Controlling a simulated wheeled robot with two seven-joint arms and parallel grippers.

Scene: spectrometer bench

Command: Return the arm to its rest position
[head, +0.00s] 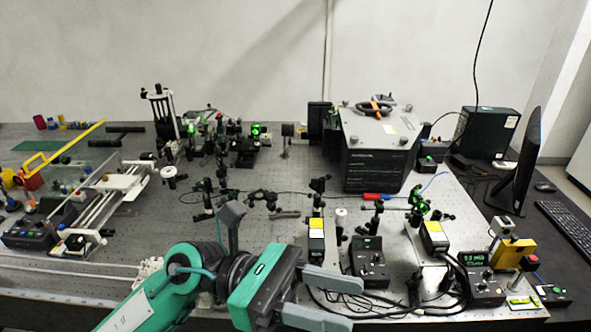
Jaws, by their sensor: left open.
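My left arm comes in from the bottom of the view, teal and grey. Its left gripper (338,300) points right, with its two grey fingers apart and nothing seen between them. It is near the front edge of the optical bench (130,258), in front of a black control box with knobs (370,262). I cannot tell how high the fingers are above the bench. My right gripper is not in view.
A large dark instrument with a grey lid (375,150) stands at the back right. Several optics mounts fill the middle, some lit green. A black controller with a display (482,286), cables and a monitor (522,172) are at the right. A clear-panelled rail assembly (98,200) is at the left.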

